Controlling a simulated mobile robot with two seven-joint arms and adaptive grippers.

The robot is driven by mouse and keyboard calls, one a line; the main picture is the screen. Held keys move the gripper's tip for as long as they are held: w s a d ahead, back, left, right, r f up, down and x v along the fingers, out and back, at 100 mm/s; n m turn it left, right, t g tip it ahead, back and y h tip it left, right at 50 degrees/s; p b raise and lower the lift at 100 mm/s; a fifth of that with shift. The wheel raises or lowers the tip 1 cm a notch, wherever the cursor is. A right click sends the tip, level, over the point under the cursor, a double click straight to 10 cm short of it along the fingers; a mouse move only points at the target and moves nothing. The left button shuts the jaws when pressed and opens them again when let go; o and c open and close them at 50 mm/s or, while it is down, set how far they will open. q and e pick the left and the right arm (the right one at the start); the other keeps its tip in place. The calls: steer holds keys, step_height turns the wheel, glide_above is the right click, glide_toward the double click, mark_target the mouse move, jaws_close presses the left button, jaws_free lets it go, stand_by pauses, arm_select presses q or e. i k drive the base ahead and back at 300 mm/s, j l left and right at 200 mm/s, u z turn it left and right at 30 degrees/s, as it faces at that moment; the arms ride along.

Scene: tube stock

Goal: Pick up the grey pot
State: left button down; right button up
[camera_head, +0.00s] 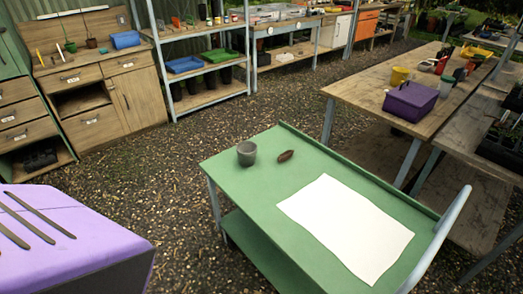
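The grey pot (246,153) stands upright near the far left corner of the green cart's top (240,183). It looks like a small round cup with an open top. A brown oblong object (285,156) lies just to its right, apart from it. Neither of my grippers shows in the head view, and nothing touches the pot.
A white sheet (345,225) covers much of the cart's right part. The cart has a raised far edge and a grey handle (440,240) at right. A purple surface (70,240) is at lower left. A wooden table (370,95) with a purple box (410,100) stands behind. Gravel floor lies between.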

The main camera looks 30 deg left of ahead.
mark_target(246, 150)
steer(key=i+j+z, duration=0.2)
steer(key=j, duration=0.3)
steer(key=j+z, duration=0.2)
steer(key=j, duration=0.3)
steer(key=j+z, duration=0.2)
steer(key=j, duration=1.95)
